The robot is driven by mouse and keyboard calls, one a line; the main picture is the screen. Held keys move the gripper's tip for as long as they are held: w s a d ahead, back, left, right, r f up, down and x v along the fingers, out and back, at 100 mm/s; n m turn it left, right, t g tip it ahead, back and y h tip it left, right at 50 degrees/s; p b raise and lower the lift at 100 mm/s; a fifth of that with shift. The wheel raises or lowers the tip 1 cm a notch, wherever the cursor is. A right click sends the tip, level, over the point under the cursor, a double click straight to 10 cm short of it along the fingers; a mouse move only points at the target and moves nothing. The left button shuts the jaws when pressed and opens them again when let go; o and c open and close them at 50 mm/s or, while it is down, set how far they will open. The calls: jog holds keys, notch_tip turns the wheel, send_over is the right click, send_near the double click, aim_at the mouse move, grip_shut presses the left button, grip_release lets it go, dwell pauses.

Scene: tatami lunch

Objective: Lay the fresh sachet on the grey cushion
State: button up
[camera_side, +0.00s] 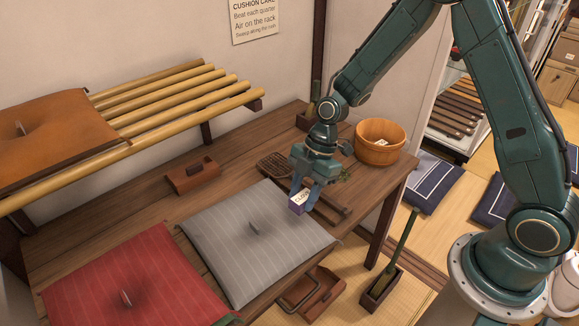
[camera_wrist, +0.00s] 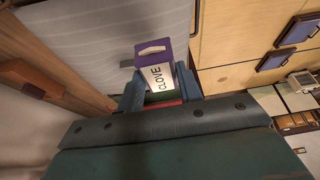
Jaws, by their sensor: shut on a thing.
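My gripper (camera_side: 310,190) is shut on a small purple box-like sachet (camera_side: 298,205) with a white label. In the wrist view the sachet (camera_wrist: 155,55) sits between the two blue fingers (camera_wrist: 160,95), and its label reads CLOVE. The grey cushion (camera_side: 240,260), pale-striped with a dark tuft in its middle, lies on the wooden table. In the side view the held sachet appears over or near the cushion's right corner; I cannot tell its exact height. The cushion also shows in the wrist view (camera_wrist: 95,35).
A red cushion (camera_side: 150,265) lies left of the grey one. An orange cushion (camera_side: 45,130) rests on a bamboo rack (camera_side: 180,95).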

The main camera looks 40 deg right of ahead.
aim_at(298, 228)
jog(key=shift+f, duration=1.75)
jog(key=shift+f, duration=0.1)
jog(key=shift+f, duration=1.8)
jog(key=shift+f, duration=0.1)
jog(key=o, duration=1)
jog(key=shift+c, duration=0.2)
jog(key=v, duration=1.2)
